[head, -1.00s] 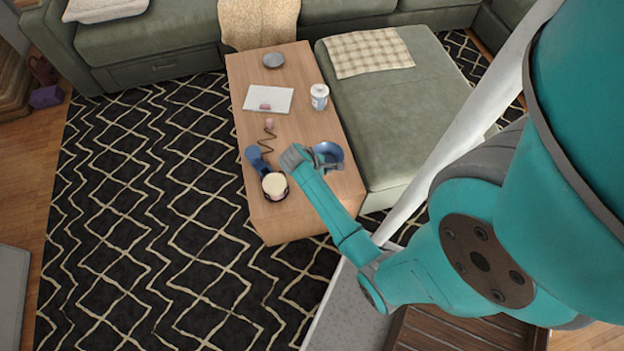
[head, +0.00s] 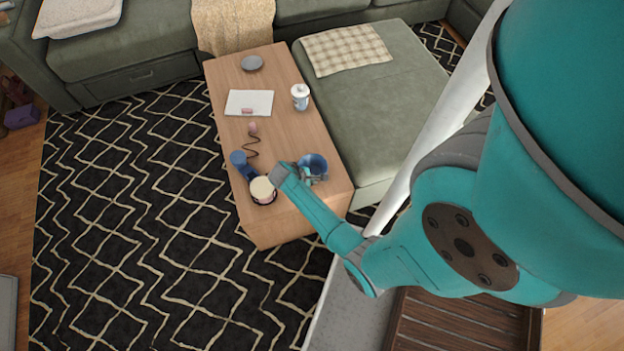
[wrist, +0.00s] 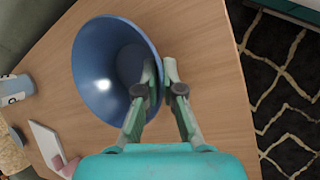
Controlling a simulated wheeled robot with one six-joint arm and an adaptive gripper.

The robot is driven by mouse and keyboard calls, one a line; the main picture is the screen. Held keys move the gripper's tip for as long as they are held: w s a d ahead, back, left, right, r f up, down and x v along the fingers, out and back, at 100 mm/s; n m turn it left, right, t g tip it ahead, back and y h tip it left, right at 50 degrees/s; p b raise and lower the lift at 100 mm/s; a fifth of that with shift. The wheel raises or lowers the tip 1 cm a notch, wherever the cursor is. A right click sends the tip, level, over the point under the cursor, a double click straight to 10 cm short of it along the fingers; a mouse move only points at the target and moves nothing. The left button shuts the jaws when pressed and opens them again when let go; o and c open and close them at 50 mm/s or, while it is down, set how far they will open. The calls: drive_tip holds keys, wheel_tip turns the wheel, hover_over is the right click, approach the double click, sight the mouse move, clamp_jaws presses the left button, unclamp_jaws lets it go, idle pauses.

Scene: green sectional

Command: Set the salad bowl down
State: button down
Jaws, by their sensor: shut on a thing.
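The blue salad bowl (wrist: 95,75) fills the left middle of the wrist view, its open side facing the camera. In the head view the bowl (head: 313,162) is at the right side of the wooden coffee table (head: 285,225), partly hidden by my wrist. My gripper (wrist: 160,75) is shut on the bowl's rim, one finger inside and one outside. In the head view the gripper (head: 312,179) is mostly hidden behind the arm. I cannot tell whether the bowl's base touches the tabletop.
Left of the bowl are a cream-topped round container (head: 262,189) and a dark blue object (head: 240,161) near a dark squiggly item (head: 252,146). Farther back are a white bottle (head: 300,97), a white pad (head: 249,103) and a grey dish (head: 252,63). The table's near end is clear.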

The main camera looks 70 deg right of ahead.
drive_tip(key=shift+f, duration=0.1)
drive_tip(key=c, duration=1.3)
unclamp_jaws()
drive_tip(key=v, duration=1.2)
drive_tip(key=s+a+r+t+y, duration=0.1)
drive_tip(key=s+a+t, duration=0.4)
drive_tip(key=a, duration=0.4)
drive_tip(key=s+a+r+t+y, duration=0.15)
drive_tip(key=s+a+t, duration=0.3)
drive_tip(key=a, duration=0.45)
drive_tip(key=s+a+r+m+t+y, duration=0.1)
drive_tip(key=s+a+r+t, duration=0.1)
drive_tip(key=r, duration=0.7)
drive_tip(key=s+a+r+m+t+y, duration=0.1)
drive_tip(key=s+a+r+t, duration=0.2)
drive_tip(key=r, duration=0.7)
drive_tip(key=s+a+r+m+t+y, duration=0.1)
drive_tip(key=s+a+r+t, duration=0.2)
drive_tip(key=r, duration=0.6)
drive_tip(key=shift+s+r+t, duration=0.2)
drive_tip(key=shift+s+t, duration=0.05)
drive_tip(key=shift+s, duration=0.3)
